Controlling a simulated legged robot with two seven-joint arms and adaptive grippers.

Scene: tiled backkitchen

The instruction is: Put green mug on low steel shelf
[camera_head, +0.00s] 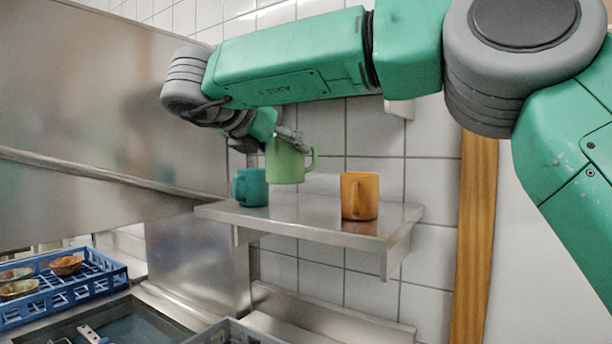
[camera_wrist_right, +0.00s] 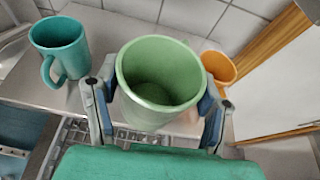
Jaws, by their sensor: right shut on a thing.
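The green mug (camera_head: 287,162) is light green and upright, held above the low steel shelf (camera_head: 310,222). My right gripper (camera_head: 283,138) is shut on it. In the right wrist view the green mug (camera_wrist_right: 160,82) sits between the two fingers of my right gripper (camera_wrist_right: 158,105), its empty inside showing. The mug is between a teal mug (camera_head: 251,187) on the left and an orange mug (camera_head: 359,195) on the right. In the head view the mug's base appears a little above the shelf surface. My left gripper is not in view.
The teal mug (camera_wrist_right: 62,48) and the orange mug (camera_wrist_right: 217,68) stand on the shelf on either side. A blue crate (camera_head: 60,290) with several bowls is at lower left. A white tiled wall is behind the shelf, and a wooden post (camera_head: 473,240) stands to its right.

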